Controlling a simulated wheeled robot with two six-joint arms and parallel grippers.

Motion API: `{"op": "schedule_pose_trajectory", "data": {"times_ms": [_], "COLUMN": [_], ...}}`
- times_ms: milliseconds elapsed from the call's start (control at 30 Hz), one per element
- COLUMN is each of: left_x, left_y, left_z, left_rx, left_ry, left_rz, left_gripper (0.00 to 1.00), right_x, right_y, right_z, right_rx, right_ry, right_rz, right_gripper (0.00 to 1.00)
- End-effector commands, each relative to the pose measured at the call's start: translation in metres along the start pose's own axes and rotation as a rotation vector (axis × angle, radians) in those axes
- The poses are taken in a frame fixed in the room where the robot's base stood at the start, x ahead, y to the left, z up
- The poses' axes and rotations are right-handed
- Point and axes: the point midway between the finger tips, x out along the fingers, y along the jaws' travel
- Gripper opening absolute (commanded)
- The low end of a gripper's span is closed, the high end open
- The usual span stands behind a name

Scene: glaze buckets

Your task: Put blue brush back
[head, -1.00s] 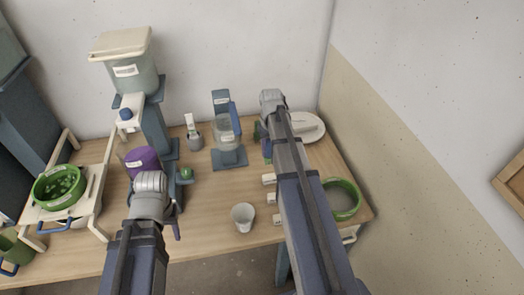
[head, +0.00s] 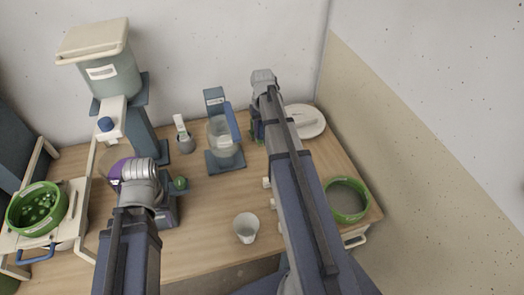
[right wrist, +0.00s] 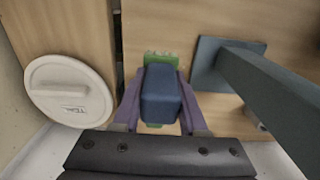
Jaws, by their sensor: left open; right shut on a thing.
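My right gripper (right wrist: 160,100) shows in the right wrist view with its purple fingers shut on a dark blue block-like thing, seen end-on, apparently the blue brush (right wrist: 161,88). A green labelled thing (right wrist: 161,58) lies just beyond it; whether they touch I cannot tell. In the head view the right arm reaches to the back of the table, hiding most of the gripper; a bit of green (head: 256,131) shows beside it. My left gripper (head: 147,190) is at the left of the table, open, its fingers mostly hidden by its wrist.
A white round lid (head: 303,122) lies right of my right arm, with a green ring-shaped vessel (head: 346,200) nearer. A glass jug (head: 222,137) on a blue stand is left of the arm. A white cup (head: 246,227) stands near the front edge. A lidded bucket (head: 112,75) stands raised at left.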

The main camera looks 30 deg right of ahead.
Motion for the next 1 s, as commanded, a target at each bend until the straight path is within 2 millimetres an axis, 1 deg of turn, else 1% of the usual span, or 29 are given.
{"op": "schedule_pose_trajectory", "data": {"times_ms": [33,233,300,467,533,667,833,900,1000], "left_x": [0.015,0.045,0.049,0.048,0.05,0.063,0.084,0.087,0.085], "left_y": [0.001,0.004,0.005,0.005,0.005,0.006,0.008,0.008,0.008], "left_z": [-0.001,-0.003,-0.003,-0.003,-0.003,-0.004,-0.005,-0.005,-0.005], "left_rx": [0.0,0.0,0.0,0.0,0.0,0.0,0.0,0.0,0.0], "left_ry": [0.0,0.0,0.0,0.0,0.0,0.0,0.0,0.0,0.0], "left_rz": [0.0,0.0,0.0,0.0,0.0,0.0,0.0,0.0,0.0], "left_gripper": [0.46,0.46,0.46,0.46,0.46,0.46,0.46,0.46,0.46], "right_x": [0.015,0.045,0.05,0.048,0.051,0.064,0.085,0.088,0.086], "right_y": [0.0,0.0,0.0,0.0,0.0,0.0,0.0,0.0,0.0], "right_z": [0.0,0.0,0.0,0.0,0.0,0.0,0.0,0.0,0.0], "right_rx": [0.0,0.0,0.0,0.0,0.0,0.0,0.0,0.0,0.0], "right_ry": [0.0,0.0,0.0,0.0,0.0,0.0,0.0,0.0,0.0], "right_rz": [0.0,0.0,0.0,0.0,0.0,0.0,0.0,0.0,0.0], "right_gripper": [0.0,0.0,0.0,0.0,0.0,0.0,0.0,0.0,0.0]}}
